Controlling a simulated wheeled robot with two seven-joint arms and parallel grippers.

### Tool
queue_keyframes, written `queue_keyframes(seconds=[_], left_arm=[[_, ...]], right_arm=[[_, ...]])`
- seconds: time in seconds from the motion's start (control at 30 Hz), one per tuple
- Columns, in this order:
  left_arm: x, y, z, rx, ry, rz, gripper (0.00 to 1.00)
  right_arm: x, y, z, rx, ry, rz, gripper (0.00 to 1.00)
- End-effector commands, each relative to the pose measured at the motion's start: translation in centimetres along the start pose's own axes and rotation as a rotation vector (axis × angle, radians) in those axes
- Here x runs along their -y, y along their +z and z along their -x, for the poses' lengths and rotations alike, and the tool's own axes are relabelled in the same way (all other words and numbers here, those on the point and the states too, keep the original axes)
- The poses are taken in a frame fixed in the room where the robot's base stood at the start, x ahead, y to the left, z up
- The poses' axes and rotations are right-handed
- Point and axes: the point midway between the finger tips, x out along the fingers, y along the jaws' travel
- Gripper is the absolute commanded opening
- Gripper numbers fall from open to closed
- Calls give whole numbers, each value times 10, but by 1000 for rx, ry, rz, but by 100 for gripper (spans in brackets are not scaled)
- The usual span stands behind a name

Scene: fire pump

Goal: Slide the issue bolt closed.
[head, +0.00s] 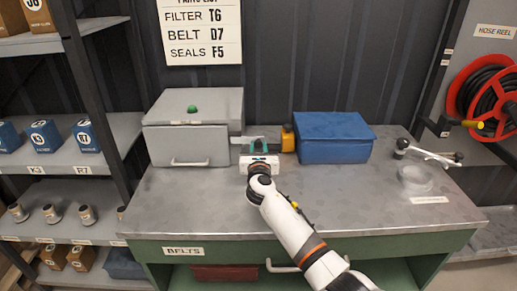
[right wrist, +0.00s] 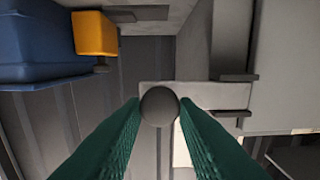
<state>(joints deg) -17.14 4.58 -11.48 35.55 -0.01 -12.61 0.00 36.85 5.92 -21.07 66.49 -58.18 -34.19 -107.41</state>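The issue bolt's dark round knob (right wrist: 159,106) is at the centre of the right wrist view. My right gripper (right wrist: 159,112) has its two green fingers on either side of the knob, seemingly touching it. In the head view the right gripper (head: 260,147) is at the back of the bench, between the grey cabinet (head: 187,145) and the blue box (head: 332,147). It hides most of the bolt there. A yellow block (head: 288,138) stands beside the blue box; it also shows in the right wrist view (right wrist: 94,33). My left gripper is not in view.
The metal bench top (head: 190,205) is clear in front. A clear round dish (head: 415,179) and a metal lever tool (head: 428,152) lie at the right. Shelves with boxes stand at the left, and a red hose reel (head: 470,90) hangs at the right.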

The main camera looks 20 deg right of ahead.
Motion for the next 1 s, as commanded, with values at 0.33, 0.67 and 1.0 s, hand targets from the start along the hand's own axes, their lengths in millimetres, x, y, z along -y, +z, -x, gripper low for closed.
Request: queue_keyframes(seconds=[0.33, 0.67, 1.0], left_arm=[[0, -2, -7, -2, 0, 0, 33], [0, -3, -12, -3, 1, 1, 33], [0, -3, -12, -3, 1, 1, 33]], right_arm=[[19, 2, 0, 1, -2, -1, 0], [46, 0, 0, 0, -3, 0, 0], [45, 0, 0, 0, -2, 0, 47]])
